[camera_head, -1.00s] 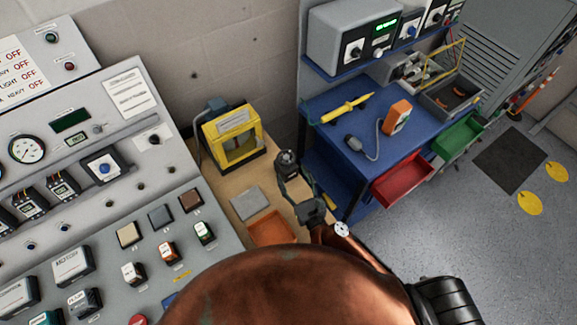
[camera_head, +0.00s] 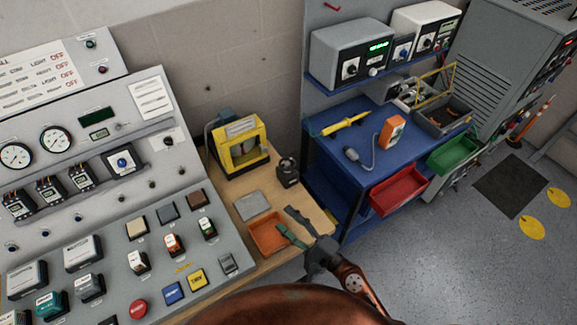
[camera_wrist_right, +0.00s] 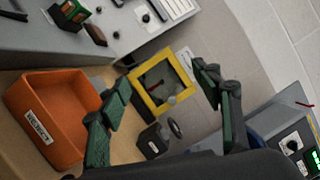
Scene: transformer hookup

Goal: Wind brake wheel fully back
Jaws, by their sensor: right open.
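The brake wheel looks to be the small dark wheel on a black block (camera_head: 288,172). The block stands on the wooden bench, right of the yellow-framed unit (camera_head: 240,148). In the right wrist view the wheel (camera_wrist_right: 176,128) shows at one side of the block (camera_wrist_right: 153,139), face partly turned away; its angle cannot be told. My right gripper (camera_head: 283,218) is open and empty. It is apart from the wheel, nearer the bench front, with its fingers over the edge of the orange tray (camera_head: 268,237). My left gripper is not in view.
The control console (camera_head: 150,235) with buttons stands left of the bench. A grey pad (camera_head: 251,205) lies behind the orange tray. A blue workbench (camera_head: 335,150) with red (camera_head: 398,190) and green bins is at the right. A small patch of bare wood lies right of the block.

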